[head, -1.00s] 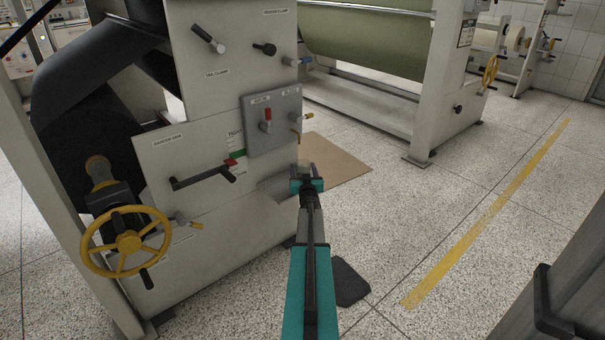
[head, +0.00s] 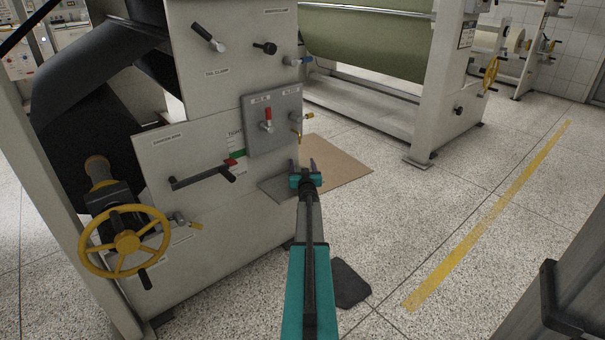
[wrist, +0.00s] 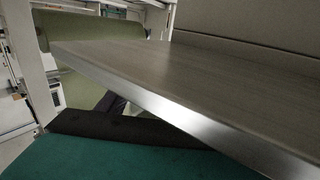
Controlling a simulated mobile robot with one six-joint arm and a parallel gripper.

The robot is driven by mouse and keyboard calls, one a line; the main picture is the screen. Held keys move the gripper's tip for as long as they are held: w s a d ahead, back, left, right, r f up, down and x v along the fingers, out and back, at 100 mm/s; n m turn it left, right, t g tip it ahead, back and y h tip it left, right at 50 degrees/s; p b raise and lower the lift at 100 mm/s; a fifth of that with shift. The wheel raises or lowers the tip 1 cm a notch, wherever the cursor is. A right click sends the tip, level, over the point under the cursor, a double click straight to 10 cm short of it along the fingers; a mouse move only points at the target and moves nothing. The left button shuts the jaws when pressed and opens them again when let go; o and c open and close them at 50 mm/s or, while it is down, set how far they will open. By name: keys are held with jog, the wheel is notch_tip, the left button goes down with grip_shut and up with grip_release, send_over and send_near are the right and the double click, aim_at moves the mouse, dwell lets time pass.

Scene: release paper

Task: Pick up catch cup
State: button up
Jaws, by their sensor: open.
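I cannot make out a catch cup in either view. My gripper (head: 303,166) is open, with its two dark fingers apart and pointing away from me. It is beside the right side of the grey machine, just right of a small grey shelf (head: 276,188). In the wrist view, a flat grey-brown plate with a shiny metal edge (wrist: 180,112) fills much of the right side, close to my gripper. It covers part of the view past the fingers, and only a piece of a dark finger (wrist: 112,103) shows. No object shows between the fingers in the head view.
The machine front (head: 190,255) has a yellow handwheel (head: 126,243), levers and a valve panel (head: 272,120) near my gripper. A brown board (head: 335,163) lies on the floor beyond. A green roll machine (head: 365,40) stands behind.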

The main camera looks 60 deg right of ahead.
jog(key=c, duration=0.9)
jog(key=shift+r, duration=0.15)
jog(key=shift+r+p, duration=0.35)
jog(key=shift+r, duration=0.2)
notch_tip(320, 180, up, 2)
jog(key=shift+r+p, duration=0.2)
jog(key=shift+p, duration=0.35)
jog(key=s+a+r+p, duration=0.1)
jog(key=s+a+p, duration=0.3)
jog(key=s, duration=1.1)
jog(key=shift+a, duration=0.5)
jog(key=shift+s+r, duration=0.1)
